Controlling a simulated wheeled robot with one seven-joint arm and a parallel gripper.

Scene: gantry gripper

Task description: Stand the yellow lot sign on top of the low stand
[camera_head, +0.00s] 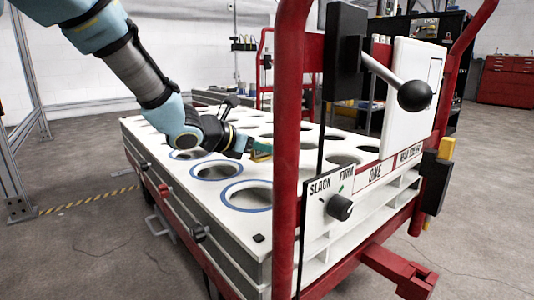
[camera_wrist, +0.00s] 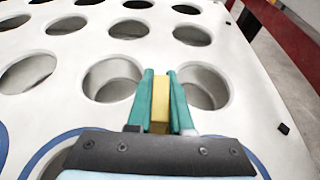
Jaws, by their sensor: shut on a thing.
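My gripper (camera_head: 260,151) is over the white deck of the cart, its fingers pointing right in the head view. In the wrist view its green fingers (camera_wrist: 162,105) are shut on a yellow block-like piece (camera_wrist: 160,113), which I take as the yellow lot sign. Only a narrow yellow face shows between the fingers; the rest is hidden. The gap between the piece and the deck cannot be judged. I cannot make out a separate low stand in either view.
The white deck (camera_wrist: 62,100) has several round holes, some ringed in blue. A red upright (camera_head: 291,120) stands close to the right of my gripper. Beyond it are a lever with a black ball (camera_head: 415,96) and a knob panel (camera_head: 340,207). Open floor lies left.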

